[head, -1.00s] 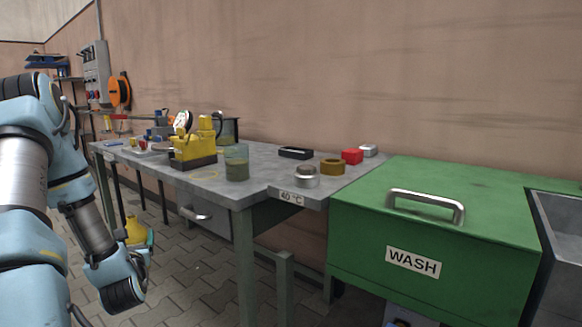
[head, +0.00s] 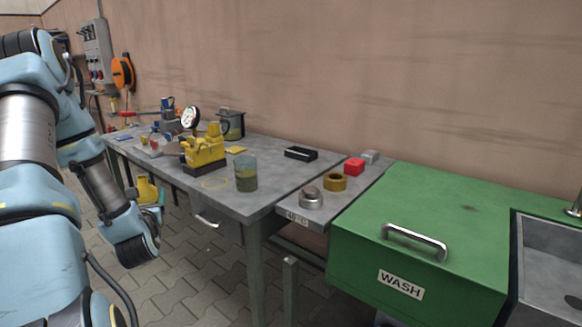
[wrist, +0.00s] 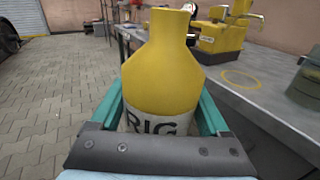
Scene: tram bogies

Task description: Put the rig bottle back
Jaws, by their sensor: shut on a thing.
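The rig bottle (wrist: 172,75) is yellow with a pale label reading RIG. It stands nearly upright between the teal fingers of my gripper (wrist: 161,104), which is shut on it. In the head view the yellow bottle (head: 146,190) shows low at the left, beside the workbench (head: 245,208) and over the floor. A thin yellow ring (head: 214,184) is marked on the bare bench top, between the yellow pump (head: 204,152) and a greenish glass jar (head: 246,174). The ring also shows in the wrist view (wrist: 240,79), right of the bottle, and is empty.
The pump carries a round gauge (head: 190,117). A black tray (head: 300,153), a brass ring (head: 335,182), a metal cup (head: 311,198) and a red block (head: 354,166) sit to the right. A green WASH cabinet (head: 440,220) stands right of the bench. Paved floor is open at left.

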